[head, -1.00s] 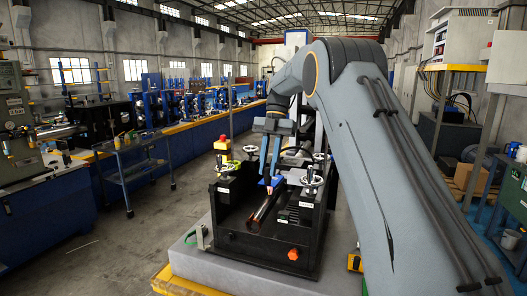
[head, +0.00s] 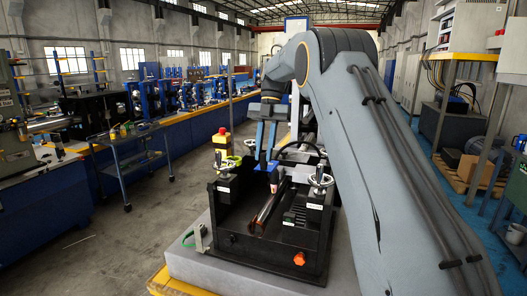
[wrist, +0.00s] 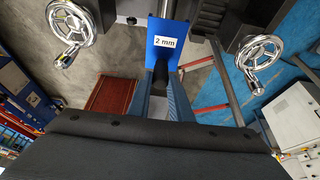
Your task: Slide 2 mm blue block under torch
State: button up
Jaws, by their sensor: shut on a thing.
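The blue block, labelled "2 mm", shows in the wrist view (wrist: 166,50) at top centre and in the head view (head: 265,164) above the far part of the black fixture. My gripper (head: 266,150) points down with its two blue-grey fingers on the block; in the wrist view (wrist: 165,85) the fingers close on its near end. A small pointed piece, seemingly the torch tip (head: 274,186), is just in front of the block in the head view. The tube (head: 265,208) lies below it in the fixture. I cannot tell whether block and tube touch.
A yellow and red emergency stop post (head: 222,140) stands behind left.

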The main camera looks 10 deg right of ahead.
jog(key=shift+a+f+b, duration=0.1)
jog(key=shift+f+b, duration=2.55)
jog(key=shift+f, duration=4.25)
jog(key=shift+f, duration=0.15)
jog(key=shift+f+b, duration=0.3)
jog(key=shift+f, duration=0.4)
jog(key=shift+w+d+b, duration=0.4)
jog(key=shift+w+d, duration=0.25)
jog(key=shift+w, duration=0.3)
jog(key=shift+w+d, duration=0.2)
jog(key=shift+w, duration=0.1)
jog(key=shift+w+d+f+b, duration=0.1)
jog(key=shift+w+d+b, duration=0.5)
jog(key=shift+w, duration=0.25)
jog(key=o, duration=1)
